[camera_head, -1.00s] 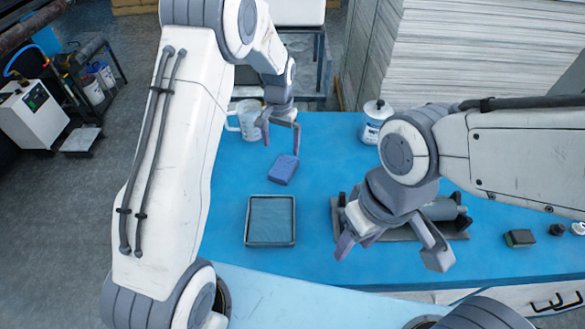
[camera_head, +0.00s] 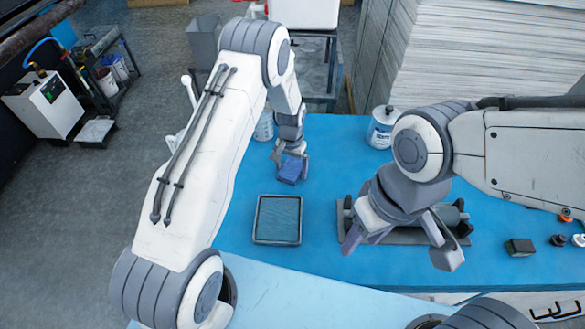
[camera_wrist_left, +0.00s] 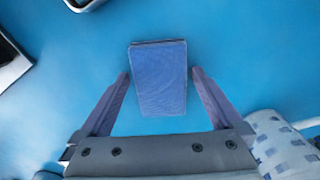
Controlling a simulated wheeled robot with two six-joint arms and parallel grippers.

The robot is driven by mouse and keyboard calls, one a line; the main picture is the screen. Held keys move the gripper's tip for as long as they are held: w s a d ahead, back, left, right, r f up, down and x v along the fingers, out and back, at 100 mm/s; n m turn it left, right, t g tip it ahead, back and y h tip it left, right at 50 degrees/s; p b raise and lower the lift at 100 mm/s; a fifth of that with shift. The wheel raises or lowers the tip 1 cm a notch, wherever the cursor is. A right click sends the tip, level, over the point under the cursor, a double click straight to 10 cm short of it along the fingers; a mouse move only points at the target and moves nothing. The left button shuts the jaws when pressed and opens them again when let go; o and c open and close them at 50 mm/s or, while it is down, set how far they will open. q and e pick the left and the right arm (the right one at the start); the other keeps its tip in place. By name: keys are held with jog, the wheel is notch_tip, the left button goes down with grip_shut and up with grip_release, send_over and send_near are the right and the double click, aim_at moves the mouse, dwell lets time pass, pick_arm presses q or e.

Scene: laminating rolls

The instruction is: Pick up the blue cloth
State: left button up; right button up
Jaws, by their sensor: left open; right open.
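The blue cloth (camera_head: 292,171) is a small folded block lying on the blue table. In the left wrist view the cloth (camera_wrist_left: 160,78) lies between and just ahead of the fingertips, with a gap on both sides. My left gripper (camera_head: 290,154) is open and reaches down over the cloth; in the wrist view its fingers (camera_wrist_left: 160,78) stand apart on either side. My right gripper (camera_head: 398,250) is open and empty above the front part of the table, in front of the roller fixture.
A dark-rimmed tray (camera_head: 276,241) sits in front of the cloth. A roller fixture (camera_head: 450,217) lies partly behind my right gripper. A white container (camera_head: 382,127) stands at the back. A small dark block (camera_head: 519,247) is at the right. Clear table lies between the cloth and the container.

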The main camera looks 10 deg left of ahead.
aim_at(291, 169)
pick_arm(q)
jog(key=c, duration=1.3)
jog(key=shift+r+b, duration=0.35)
jog(key=shift+r, duration=0.2)
notch_tip(291, 169, up, 2)
jog(key=shift+w+r+b, duration=0.1)
jog(key=shift+r+b, duration=0.1)
jog(key=shift+b, duration=0.4)
jog(key=s+d+r+b, duration=0.3)
jog(key=d+r, duration=0.4)
jog(key=d, duration=0.4)
jog(key=shift+s+r, duration=0.3)
jog(key=shift+s, duration=0.25)
jog(key=o, duration=0.8)
jog(key=c, duration=0.5)
